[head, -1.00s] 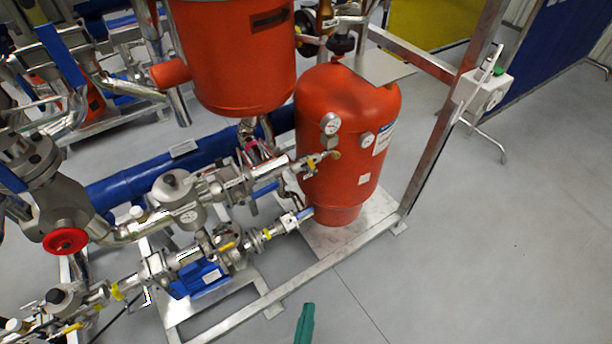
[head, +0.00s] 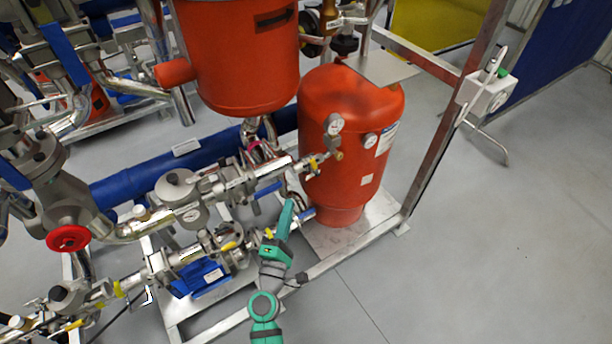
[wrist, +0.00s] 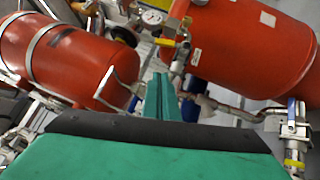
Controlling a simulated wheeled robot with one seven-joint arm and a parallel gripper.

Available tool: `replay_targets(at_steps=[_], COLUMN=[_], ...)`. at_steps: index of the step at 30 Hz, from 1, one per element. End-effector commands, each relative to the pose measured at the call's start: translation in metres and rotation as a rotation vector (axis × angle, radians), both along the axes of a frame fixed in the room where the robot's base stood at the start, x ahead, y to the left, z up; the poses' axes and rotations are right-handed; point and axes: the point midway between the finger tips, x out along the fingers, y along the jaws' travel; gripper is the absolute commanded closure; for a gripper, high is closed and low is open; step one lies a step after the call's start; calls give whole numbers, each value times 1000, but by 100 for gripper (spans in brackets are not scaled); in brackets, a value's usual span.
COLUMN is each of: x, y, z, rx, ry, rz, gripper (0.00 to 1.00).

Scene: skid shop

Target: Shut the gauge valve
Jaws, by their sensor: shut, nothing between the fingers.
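A small gauge valve (head: 314,163) with a yellow handle and a brass end fitting sits on the pipe just below a round gauge (head: 334,124), in front of the red tank. In the wrist view what looks like the same valve (wrist: 167,42) shows beyond my fingertips, near a round gauge (wrist: 152,17). My green gripper (head: 287,206) is shut and empty, below and left of the valve in the head view and apart from it. In the wrist view its closed fingers (wrist: 160,88) point toward the pipework. The exact angle of the handle is too small to tell.
The red tank (head: 345,190) stands on a steel skid frame (head: 435,140). Another red vessel (head: 240,60) is at upper left. Pipes and a blue-handled valve (wrist: 291,115) crowd the area near my gripper. The grey floor (head: 480,260) at right is clear.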

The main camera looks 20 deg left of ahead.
Motion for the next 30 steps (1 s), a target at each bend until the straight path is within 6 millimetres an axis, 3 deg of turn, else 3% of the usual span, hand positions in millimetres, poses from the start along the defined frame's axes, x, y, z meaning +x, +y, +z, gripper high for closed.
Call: replay_targets(at_steps=[15, 22, 30], x=[87, 109, 116], y=[11, -7, -13], z=[18, 25, 27], rx=[2, 3, 3], ry=[-2, 1, 2], rz=[1, -1, 0], gripper=[100, 100, 100])
